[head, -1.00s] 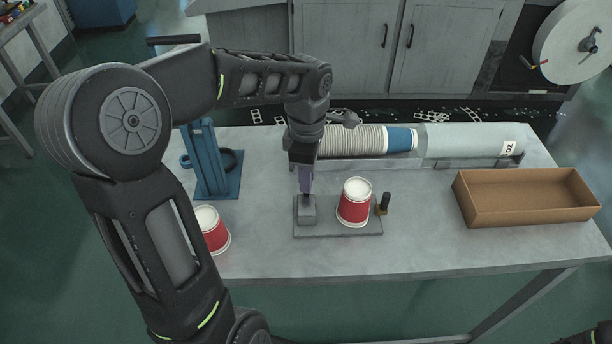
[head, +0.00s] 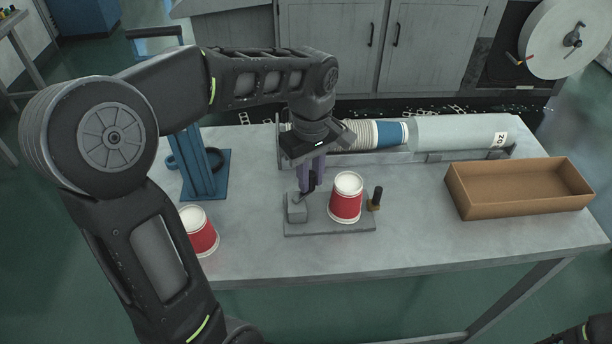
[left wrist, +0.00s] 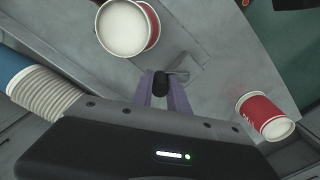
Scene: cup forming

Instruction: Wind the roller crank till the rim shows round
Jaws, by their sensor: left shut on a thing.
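The rolling fixture is a grey base plate (head: 330,228) on the table, with a grey block (head: 297,210) at its left. A red and white paper cup (head: 346,200) stands on the plate, white end up; the wrist view shows this end (left wrist: 122,28) from above. My left gripper (head: 311,184) points down over the block, left of the cup. It is shut on the dark crank knob (left wrist: 160,83), which sits between the purple fingertips. The rim's finish is too small to judge.
A second red and white cup (head: 199,232) stands at the left, near a blue stand (head: 196,165). A dark upright post (head: 377,197) is right of the fixture. A cup stack (head: 390,134) lies behind, and an open brown box (head: 520,187) sits at right.

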